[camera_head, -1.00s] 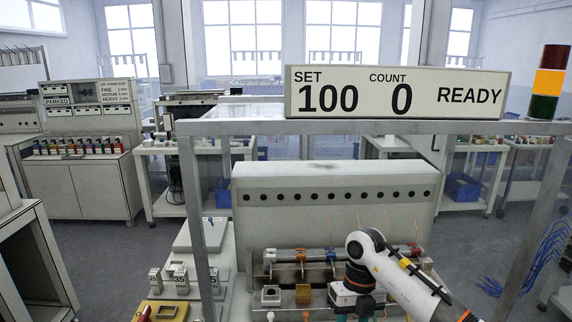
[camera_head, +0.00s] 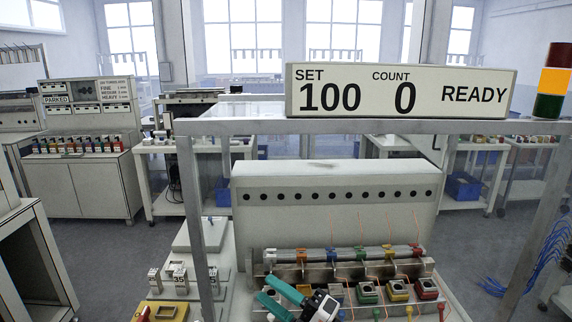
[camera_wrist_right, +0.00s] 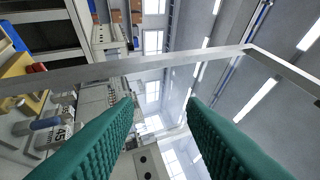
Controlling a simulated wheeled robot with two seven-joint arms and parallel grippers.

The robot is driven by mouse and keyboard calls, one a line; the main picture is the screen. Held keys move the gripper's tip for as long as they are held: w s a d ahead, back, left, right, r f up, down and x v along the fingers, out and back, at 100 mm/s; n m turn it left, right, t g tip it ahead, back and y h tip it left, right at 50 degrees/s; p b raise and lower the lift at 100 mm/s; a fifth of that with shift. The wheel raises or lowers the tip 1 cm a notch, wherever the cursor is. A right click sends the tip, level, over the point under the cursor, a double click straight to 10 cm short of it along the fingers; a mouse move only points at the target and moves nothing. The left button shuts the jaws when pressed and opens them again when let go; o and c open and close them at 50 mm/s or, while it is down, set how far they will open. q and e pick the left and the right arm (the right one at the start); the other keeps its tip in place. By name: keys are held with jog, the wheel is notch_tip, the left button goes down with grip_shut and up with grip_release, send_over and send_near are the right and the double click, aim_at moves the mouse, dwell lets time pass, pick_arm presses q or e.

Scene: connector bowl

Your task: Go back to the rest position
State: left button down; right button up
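My right gripper (camera_head: 266,290) is low in the head view, in front of the grey machine, with its teal fingers pointing left. The right wrist view shows its fingers (camera_wrist_right: 160,102) spread apart with nothing between them. That view looks up toward the ceiling and windows. My left gripper is in neither view now.
The grey machine (camera_head: 335,192) carries a row of coloured connector blocks, including a green one (camera_head: 367,291) and a red one (camera_head: 427,289). A metal frame bar (camera_head: 240,127) crosses above it, bearing a sign (camera_head: 400,92) reading SET 100, COUNT 0, READY. A yellow tray (camera_head: 167,312) sits lower left.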

jog(key=d+f+m+t+h, duration=0.3)
jog(key=d+m+t+h, duration=0.1)
jog(key=d+m+h, duration=0.4)
jog(key=d+f+m+t+h, duration=0.2)
jog(key=d+m+t+h, duration=0.2)
jog(key=d+m+h, duration=0.45)
jog(key=s+d+f+m+g+h, duration=0.3)
jog(key=s+d+f+m+g, duration=0.15)
jog(key=f+m, duration=0.35)
jog(key=s+d+f+m+g, duration=0.1)
jog(key=s+f+g, duration=0.5)
jog(key=s, duration=0.5)
jog(key=s+d+f+m+g, duration=0.1)
jog(key=s+f+g, duration=0.45)
jog(key=s, duration=0.65)
notch_tip(320, 180, down, 27)
jog(key=g, duration=0.1)
jog(key=s+d+f+g, duration=0.1)
jog(key=s+d+f, duration=0.1)
jog(key=s+f, duration=1.3)
jog(key=shift+s+d+n+y, duration=0.2)
jog(key=shift+s+n+y, duration=0.15)
jog(key=shift+s, duration=0.55)
jog(key=shift+s+d, duration=0.1)
jog(key=shift+s, duration=0.05)
